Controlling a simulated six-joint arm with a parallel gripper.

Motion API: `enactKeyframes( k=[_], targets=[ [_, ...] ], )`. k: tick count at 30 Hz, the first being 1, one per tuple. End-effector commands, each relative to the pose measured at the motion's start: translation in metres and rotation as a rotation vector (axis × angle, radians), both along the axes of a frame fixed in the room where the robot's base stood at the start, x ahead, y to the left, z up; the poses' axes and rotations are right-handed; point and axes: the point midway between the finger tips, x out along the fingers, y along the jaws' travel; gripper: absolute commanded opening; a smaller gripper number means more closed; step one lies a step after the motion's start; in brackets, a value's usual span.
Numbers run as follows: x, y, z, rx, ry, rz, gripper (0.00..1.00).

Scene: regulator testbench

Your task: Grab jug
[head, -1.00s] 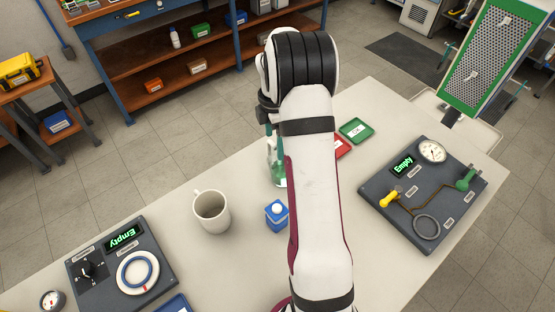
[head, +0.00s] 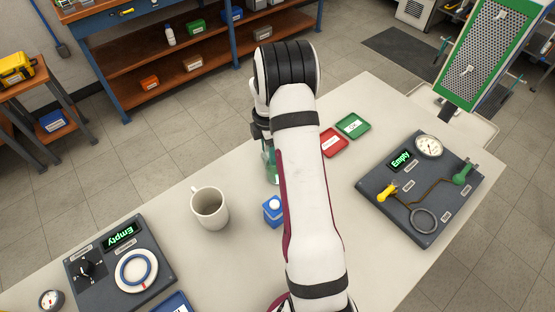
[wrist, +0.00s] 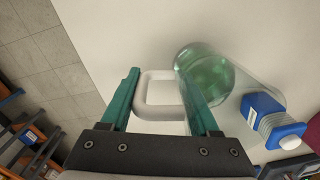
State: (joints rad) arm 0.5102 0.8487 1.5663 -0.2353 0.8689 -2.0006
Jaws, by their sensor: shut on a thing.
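The jug is clear glass with green liquid in it and a pale, squared handle. In the wrist view the jug (wrist: 208,72) is just right of centre, with its handle between the two teal fingers of my gripper (wrist: 158,72). The gripper is shut on the handle, the right finger between the handle and the jug's body. In the head view the jug (head: 271,170) stands over the light table, mostly hidden behind my arm. I cannot tell whether it touches the table.
A cream mug (head: 209,208) is to the left. A dial panel (head: 122,270) lies front left, a gauge panel (head: 385,225) right. Red (head: 333,142) and green (head: 353,125) trays lie behind.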

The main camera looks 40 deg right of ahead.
Motion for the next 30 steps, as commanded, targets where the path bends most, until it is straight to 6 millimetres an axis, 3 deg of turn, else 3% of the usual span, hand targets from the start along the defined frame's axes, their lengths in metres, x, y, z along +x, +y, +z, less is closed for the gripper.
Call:
enactKeyframes(
  k=[1,5,20,30],
  targets=[
    [0.000,0.000,0.000,0.000,0.000,0.000,0.22],
    [0.000,0.000,0.000,0.000,-0.001,0.000,0.00],
    [0.000,0.000,0.004,-0.001,-0.002,0.000,0.00],
    [0.000,0.000,0.034,0.000,-0.001,0.000,0.00]
  ],
)
